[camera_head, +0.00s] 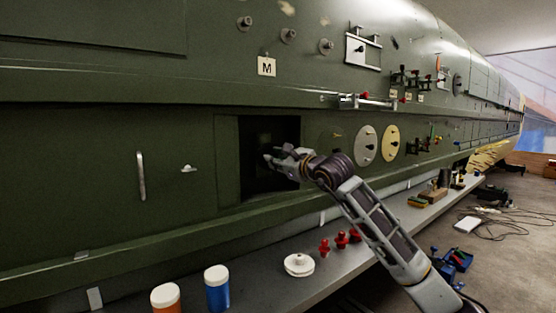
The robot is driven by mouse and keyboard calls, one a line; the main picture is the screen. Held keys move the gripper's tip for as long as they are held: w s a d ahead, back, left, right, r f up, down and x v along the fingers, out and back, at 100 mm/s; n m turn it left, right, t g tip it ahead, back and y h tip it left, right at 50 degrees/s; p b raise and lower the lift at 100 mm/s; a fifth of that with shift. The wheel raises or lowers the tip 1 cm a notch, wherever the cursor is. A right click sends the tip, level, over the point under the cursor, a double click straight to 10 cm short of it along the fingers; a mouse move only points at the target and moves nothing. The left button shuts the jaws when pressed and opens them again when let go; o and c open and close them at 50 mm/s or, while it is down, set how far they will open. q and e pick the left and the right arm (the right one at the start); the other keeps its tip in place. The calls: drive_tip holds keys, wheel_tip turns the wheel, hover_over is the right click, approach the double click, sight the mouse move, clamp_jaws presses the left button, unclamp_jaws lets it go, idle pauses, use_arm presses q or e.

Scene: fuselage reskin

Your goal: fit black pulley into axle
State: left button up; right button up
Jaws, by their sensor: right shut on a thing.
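My right gripper (274,159) is at the dark square opening (272,128) in the green fuselage side, its fingers pointing left. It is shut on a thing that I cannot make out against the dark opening. I cannot pick out the black pulley with certainty. Three short round stubs, which look like axles, stick out of the upper fuselage: a left one (245,22), a middle one (289,35) and a right one (326,46). My right gripper is below them. My left gripper is not in view.
A grey ledge (265,290) below carries a white round part (299,265), red parts (341,240), a blue jar (217,288) and an orange jar (165,297). A grey disc (366,146) and a cream disc (390,143) are on the fuselage. A handle (141,176) is left.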

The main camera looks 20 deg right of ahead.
drive_tip(key=shift+p+x, duration=0.4)
drive_tip(key=shift+x, duration=0.7)
idle(0.8)
drive_tip(key=o, duration=1.1)
drive_tip(key=b+v, duration=0.3)
drive_tip(key=v, duration=0.2)
idle(0.6)
